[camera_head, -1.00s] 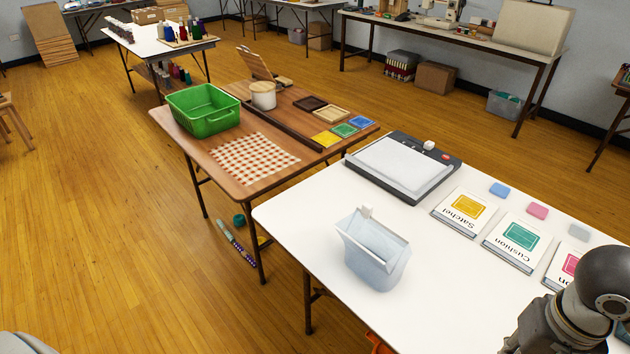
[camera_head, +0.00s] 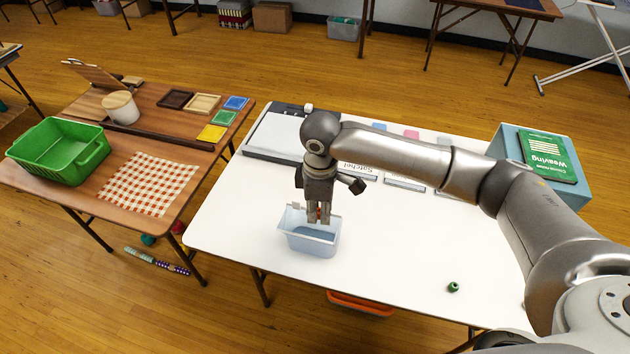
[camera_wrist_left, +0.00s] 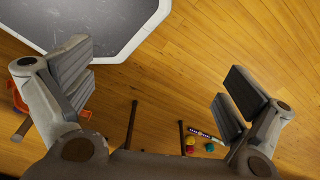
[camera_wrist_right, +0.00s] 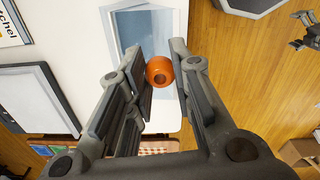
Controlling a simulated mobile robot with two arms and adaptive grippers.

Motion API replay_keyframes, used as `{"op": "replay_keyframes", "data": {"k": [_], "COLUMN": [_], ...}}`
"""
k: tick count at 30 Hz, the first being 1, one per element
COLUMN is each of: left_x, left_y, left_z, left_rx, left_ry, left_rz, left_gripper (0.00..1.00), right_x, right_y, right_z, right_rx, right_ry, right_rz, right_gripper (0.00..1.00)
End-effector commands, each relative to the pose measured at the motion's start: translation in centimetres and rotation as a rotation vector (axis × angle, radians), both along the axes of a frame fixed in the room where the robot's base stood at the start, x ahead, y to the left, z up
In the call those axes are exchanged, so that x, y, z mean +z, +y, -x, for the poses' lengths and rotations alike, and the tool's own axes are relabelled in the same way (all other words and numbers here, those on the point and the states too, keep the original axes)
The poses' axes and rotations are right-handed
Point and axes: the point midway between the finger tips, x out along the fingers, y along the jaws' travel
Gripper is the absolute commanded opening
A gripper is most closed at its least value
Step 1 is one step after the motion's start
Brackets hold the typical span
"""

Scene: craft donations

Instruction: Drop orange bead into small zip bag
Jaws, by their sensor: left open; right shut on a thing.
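The orange bead (camera_wrist_right: 160,72) is a round ring with a hole, pinched between the fingertips of my right gripper (camera_wrist_right: 163,62). In the head view, my right gripper (camera_head: 318,217) points down over the mouth of the pale blue, translucent small zip bag (camera_head: 308,241). The bag stands open and upright on the white table. The bag also shows beyond the bead in the right wrist view (camera_wrist_right: 135,22). The fingertips overlap the bag's opening, but I cannot tell how deep they are. My left gripper (camera_wrist_left: 155,68) is open and empty; it is not visible in the head view.
The white table (camera_head: 400,250) holds a paper trimmer (camera_head: 270,138), kits behind my right arm, a green bead (camera_head: 453,287) and a blue bin with a green book (camera_head: 548,157). A brown table (camera_head: 140,150) with a green basket (camera_head: 60,150) stands left. The white table's front is mostly clear.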

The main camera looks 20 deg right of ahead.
Motion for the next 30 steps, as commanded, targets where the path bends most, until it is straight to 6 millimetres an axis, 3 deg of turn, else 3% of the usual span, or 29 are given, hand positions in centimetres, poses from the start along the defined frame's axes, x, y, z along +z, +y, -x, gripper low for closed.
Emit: {"op": "replay_keyframes", "data": {"k": [1, 3, 11, 17, 30], "left_x": [2.0, 3.0, 4.8, 4.0, 0.1], "left_y": [0.1, 0.4, 1.7, 1.8, 1.0], "left_z": [0.0, 0.0, -0.1, -0.1, -0.1], "left_rx": [0.000, -0.001, 0.004, 0.005, 0.004], "left_ry": [0.000, 0.000, -0.001, -0.002, -0.001], "left_rz": [-0.002, -0.005, -0.020, -0.021, -0.013], "left_gripper": [1.00, 1.00, 1.00, 1.00, 1.00], "right_x": [1.1, 1.1, 0.8, -0.1, -3.3], "right_y": [0.1, 0.3, 0.3, 0.3, 0.3], "right_z": [-0.4, -0.9, -2.0, -2.1, -2.1], "right_rx": [0.060, 0.147, 0.336, 0.358, 0.357], "right_ry": [0.003, 0.003, 0.000, -0.001, -0.002], "right_rz": [0.001, -0.001, 0.000, 0.000, 0.001], "right_gripper": [0.14, 0.14, 0.14, 0.14, 0.14]}}
